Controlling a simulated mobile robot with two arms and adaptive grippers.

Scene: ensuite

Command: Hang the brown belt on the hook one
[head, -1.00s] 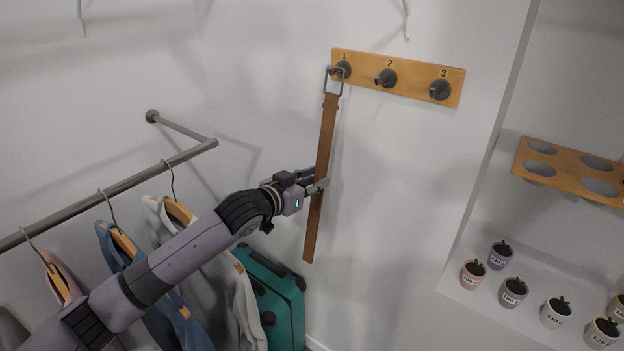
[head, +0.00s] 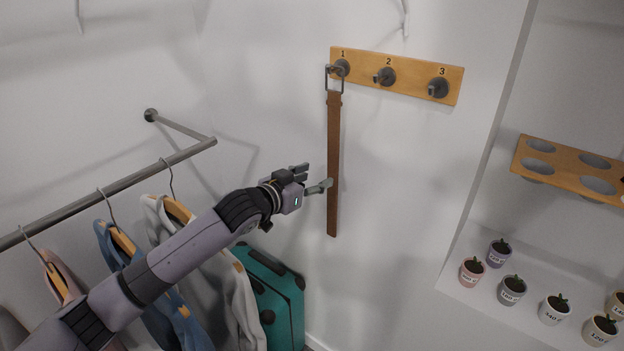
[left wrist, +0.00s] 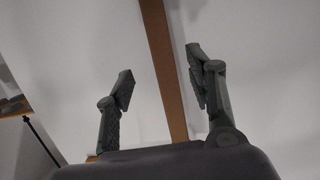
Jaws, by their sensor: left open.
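The brown belt (head: 334,165) hangs straight down by its metal buckle (head: 334,78) from hook one (head: 341,68), the leftmost hook on the wooden board (head: 412,81). My left gripper (head: 320,178) is open just left of the belt's lower half. One fingertip appears close to the strap's edge; whether it touches I cannot tell. In the left wrist view the belt (left wrist: 165,65) runs between the spread fingers (left wrist: 160,85), with gaps on both sides. My right gripper is not in view.
Hook two (head: 386,76) and hook three (head: 438,87) are bare. A clothes rail (head: 110,192) with several garments stands at left, a teal suitcase (head: 285,305) below. At right are a wooden holed shelf (head: 570,168) and several small potted plants (head: 512,290).

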